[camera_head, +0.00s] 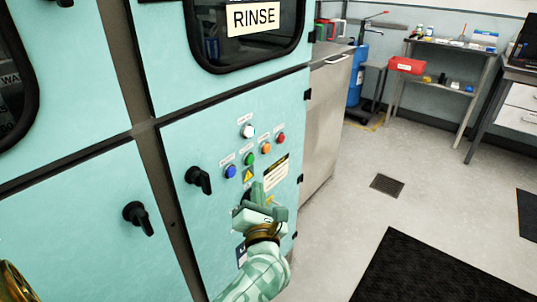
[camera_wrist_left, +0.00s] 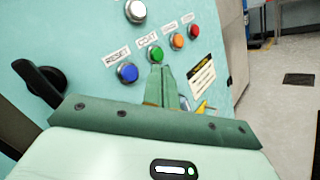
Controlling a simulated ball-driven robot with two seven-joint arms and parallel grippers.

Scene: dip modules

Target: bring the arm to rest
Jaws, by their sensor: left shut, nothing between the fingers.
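My left gripper (camera_head: 257,188) is in front of the teal cabinet's lower door (camera_head: 190,145), with its forearm coming up from below. Its fingers are shut together with nothing between them. In the left wrist view the closed fingertips (camera_wrist_left: 161,68) point at the panel and overlap the lower edge of the green button (camera_wrist_left: 155,54). In the head view the green button (camera_head: 250,159) stands above the fingertips. I cannot tell a gap from contact. The gripper hides part of the panel below the buttons. My right gripper is not in view.
White (camera_head: 248,131), orange (camera_head: 266,148), red (camera_head: 281,139) and blue (camera_head: 231,171) buttons surround the green one. A black door handle (camera_head: 199,180) juts out left of the gripper. The floor to the right is open, with a black mat (camera_head: 420,270).

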